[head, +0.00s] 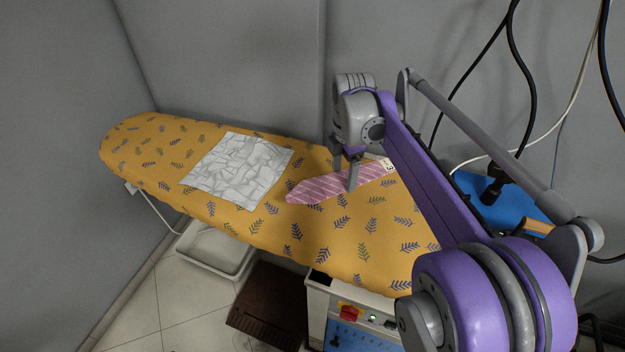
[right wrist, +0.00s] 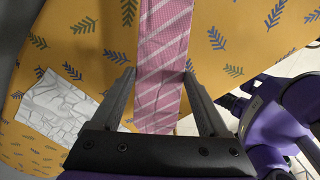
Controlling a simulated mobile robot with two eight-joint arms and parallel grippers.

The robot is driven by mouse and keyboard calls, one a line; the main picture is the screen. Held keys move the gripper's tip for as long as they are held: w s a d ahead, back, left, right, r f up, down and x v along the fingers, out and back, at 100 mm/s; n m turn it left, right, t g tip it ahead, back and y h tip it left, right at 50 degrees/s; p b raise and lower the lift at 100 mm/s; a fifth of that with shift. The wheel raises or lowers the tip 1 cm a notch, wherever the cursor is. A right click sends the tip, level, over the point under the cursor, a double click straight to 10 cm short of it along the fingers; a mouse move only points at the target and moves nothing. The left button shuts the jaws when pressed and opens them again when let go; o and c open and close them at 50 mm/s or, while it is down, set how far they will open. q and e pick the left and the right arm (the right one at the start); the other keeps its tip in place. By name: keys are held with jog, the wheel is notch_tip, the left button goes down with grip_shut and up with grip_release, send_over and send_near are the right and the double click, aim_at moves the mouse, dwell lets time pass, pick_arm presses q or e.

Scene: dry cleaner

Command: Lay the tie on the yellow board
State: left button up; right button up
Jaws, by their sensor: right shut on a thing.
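The pink tie with pale stripes (head: 318,190) stretches over the yellow board (head: 270,227), its pointed end to the left and a small pale tag at its other end. It appears to lie flat on the board, on its right half. My right gripper (head: 345,178) is low over the board, shut on the tie around its middle. In the right wrist view the tie (right wrist: 163,45) runs between the two fingers of this gripper (right wrist: 159,74). The board (right wrist: 65,25) fills much of that view. My left gripper is not in view.
A crumpled-looking grey-white cloth (head: 238,166) lies on the board left of the tie. A blue surface (head: 505,208) with hanging cables is at right. A white tray (head: 215,250) and a control box (head: 350,320) are below. The board's left end is clear.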

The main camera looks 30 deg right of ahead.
aim_at(343, 180)
notch_tip(343, 180, down, 3)
jog(key=shift+s+a+f, duration=0.1)
jog(key=shift+f, duration=2.3)
jog(key=shift+f+b, duration=0.1)
jog(key=shift+b, duration=0.2)
jog(key=o, duration=1.4)
notch_tip(343, 180, up, 12)
jog(key=shift+r+p, duration=0.15)
jog(key=shift+p, duration=0.45)
